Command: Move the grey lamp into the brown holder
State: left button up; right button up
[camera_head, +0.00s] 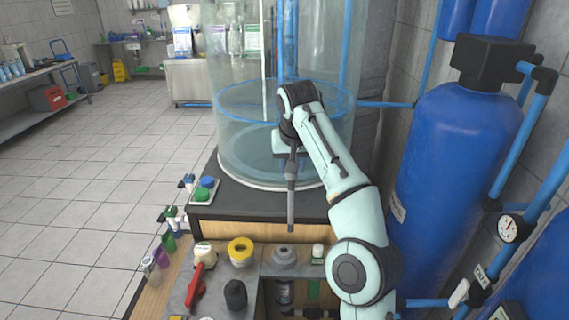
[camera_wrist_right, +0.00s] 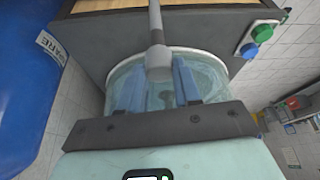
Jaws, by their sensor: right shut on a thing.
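The grey lamp (camera_head: 291,195) is a thin rod that hangs nearly upright from my right gripper (camera_head: 290,152), above the front edge of the dark platform. In the right wrist view the grey lamp (camera_wrist_right: 157,62) has its thicker end between the two blue fingers of my right gripper (camera_wrist_right: 158,84), which is shut on it. I cannot clearly make out a brown holder in either view. My left gripper is not in view.
A large clear tank (camera_head: 235,140) stands behind the lamp, and a blue cylinder (camera_head: 450,150) is at the right. On the work surface are a yellow ring (camera_head: 241,248), a red-handled valve (camera_head: 197,280) and a black cap (camera_head: 236,294). Open tiled floor lies at the left.

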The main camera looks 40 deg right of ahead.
pick_arm(q)
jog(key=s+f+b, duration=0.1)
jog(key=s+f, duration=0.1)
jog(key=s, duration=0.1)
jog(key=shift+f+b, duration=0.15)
jog(key=shift+b, duration=0.2)
pick_arm(e)
jog(key=s+d+f+m, duration=0.2)
jog(key=s+d+f, duration=0.2)
jog(key=s+d, duration=0.1)
jog(key=s+d+f+m+g+h, duration=0.1)
jog(key=s+d+f+m, duration=0.2)
jog(key=s+d, duration=0.3)
jog(key=shift+s+d+f+g+h, duration=0.3)
jog(key=shift+d+f, duration=0.1)
jog(key=shift+d, duration=0.5)
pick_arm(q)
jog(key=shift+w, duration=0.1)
pick_arm(e)
jog(key=shift+w, duration=0.15)
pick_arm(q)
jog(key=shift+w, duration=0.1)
pick_arm(e)
jog(key=shift+w, duration=0.1)
jog(key=shift+s, duration=0.2)
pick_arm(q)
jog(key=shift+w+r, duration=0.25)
pick_arm(e)
jog(key=shift+w, duration=0.15)
